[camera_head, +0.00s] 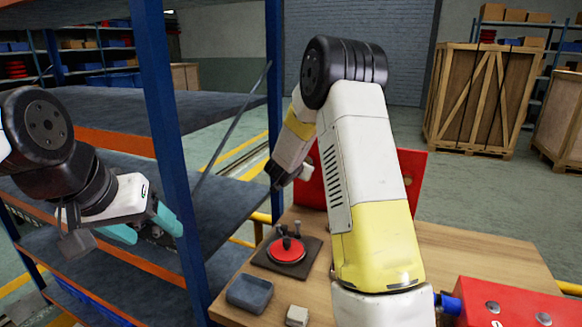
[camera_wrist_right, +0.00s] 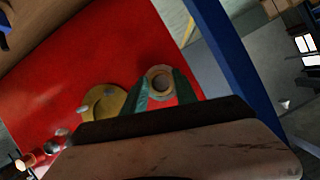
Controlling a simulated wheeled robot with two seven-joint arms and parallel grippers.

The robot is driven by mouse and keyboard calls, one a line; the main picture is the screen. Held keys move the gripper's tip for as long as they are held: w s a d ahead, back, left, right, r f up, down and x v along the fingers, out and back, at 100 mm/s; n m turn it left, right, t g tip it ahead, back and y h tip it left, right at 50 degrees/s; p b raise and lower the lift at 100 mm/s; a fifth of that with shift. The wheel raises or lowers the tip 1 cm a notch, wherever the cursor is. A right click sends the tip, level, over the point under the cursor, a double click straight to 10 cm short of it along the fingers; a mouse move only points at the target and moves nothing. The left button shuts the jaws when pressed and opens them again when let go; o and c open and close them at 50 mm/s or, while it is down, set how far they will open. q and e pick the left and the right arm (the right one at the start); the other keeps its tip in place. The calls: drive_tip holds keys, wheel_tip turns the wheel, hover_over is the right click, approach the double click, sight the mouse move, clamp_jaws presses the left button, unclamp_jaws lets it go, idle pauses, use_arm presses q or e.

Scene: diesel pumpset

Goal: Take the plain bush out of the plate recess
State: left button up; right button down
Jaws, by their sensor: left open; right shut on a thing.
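The plain bush (camera_wrist_right: 159,71), a short tan ring with an open bore, sits between the green fingertips of my right gripper (camera_wrist_right: 161,86) in the right wrist view. The gripper is shut on it. Behind it is the red plate (camera_wrist_right: 105,55), which also stands upright behind my right arm in the head view (camera_head: 413,172). A brass round piece (camera_wrist_right: 103,103) on the plate lies left of the fingers, apart from the bush. I cannot tell the bush's distance from the plate. My left gripper (camera_head: 150,228) is open and empty, with teal fingers, at the left near the blue post.
On the wooden bench (camera_head: 480,262) are a dark pad with a red round part (camera_head: 287,250), a grey-blue tray (camera_head: 249,294), a small pale block (camera_head: 297,316) and a red machine (camera_head: 510,300). A blue-post shelf rack (camera_head: 170,130) stands close to my left arm.

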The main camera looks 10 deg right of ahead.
drive_tip(key=shift+s+a, duration=0.65)
drive_tip(key=shift+s, duration=0.3)
idle(0.6)
drive_tip(key=shift+s+a, duration=0.7)
drive_tip(key=shift+s, duration=0.3)
drive_tip(key=shift+s+a, duration=0.65)
drive_tip(key=shift+s, duration=0.35)
